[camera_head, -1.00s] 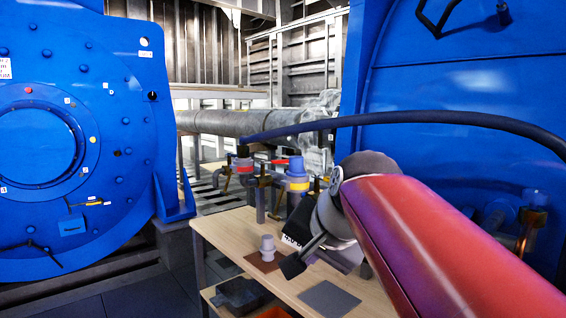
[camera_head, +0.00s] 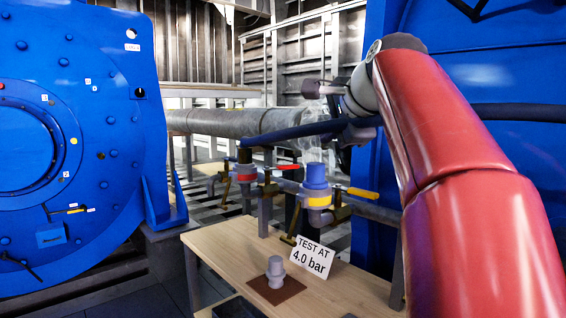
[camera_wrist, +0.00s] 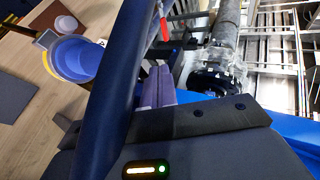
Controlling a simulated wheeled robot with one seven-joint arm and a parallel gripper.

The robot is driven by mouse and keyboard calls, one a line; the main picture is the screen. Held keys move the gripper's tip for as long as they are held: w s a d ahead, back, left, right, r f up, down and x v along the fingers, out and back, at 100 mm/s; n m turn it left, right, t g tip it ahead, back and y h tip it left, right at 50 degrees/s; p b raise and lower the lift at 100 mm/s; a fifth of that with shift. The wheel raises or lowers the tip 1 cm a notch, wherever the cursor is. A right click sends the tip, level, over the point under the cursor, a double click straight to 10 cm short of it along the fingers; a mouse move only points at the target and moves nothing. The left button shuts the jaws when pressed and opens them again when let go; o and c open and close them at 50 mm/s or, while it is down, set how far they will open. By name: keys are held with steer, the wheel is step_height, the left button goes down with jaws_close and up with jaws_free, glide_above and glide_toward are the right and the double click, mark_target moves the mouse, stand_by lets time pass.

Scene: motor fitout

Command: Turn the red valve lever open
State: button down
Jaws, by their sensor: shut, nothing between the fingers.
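A red valve lever (camera_head: 285,167) lies roughly level, pointing right from the valve behind the red-banded coupling (camera_head: 244,174). My gripper (camera_head: 306,88) is raised above and behind the valves, apart from both levers. The wrist view shows its fingers (camera_wrist: 160,86) shut and empty. A small red piece (camera_wrist: 163,28) shows beyond the fingertips; I cannot tell which lever it is. A dark blue hose (camera_wrist: 118,95) crosses close in front of the wrist camera and hides part of the valves.
The hose (camera_head: 300,131) runs above the valves. A wooden table (camera_head: 215,240) carries a grey fitting (camera_head: 275,270) on a brown mat and a sign (camera_head: 313,257) reading "TEST AT 4.0 bar". Large blue housings (camera_head: 70,130) stand left and right. A grey pipe (camera_head: 230,121) runs behind.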

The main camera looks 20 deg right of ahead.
glide_toward(281, 168)
steer(key=w+d+f, duration=0.2)
steer(key=w+f, duration=0.1)
steer(key=w, duration=0.2)
steer(key=shift+w+d+f, duration=0.25)
steer(key=shift+d+f, duration=0.05)
steer(key=shift+f, duration=0.05)
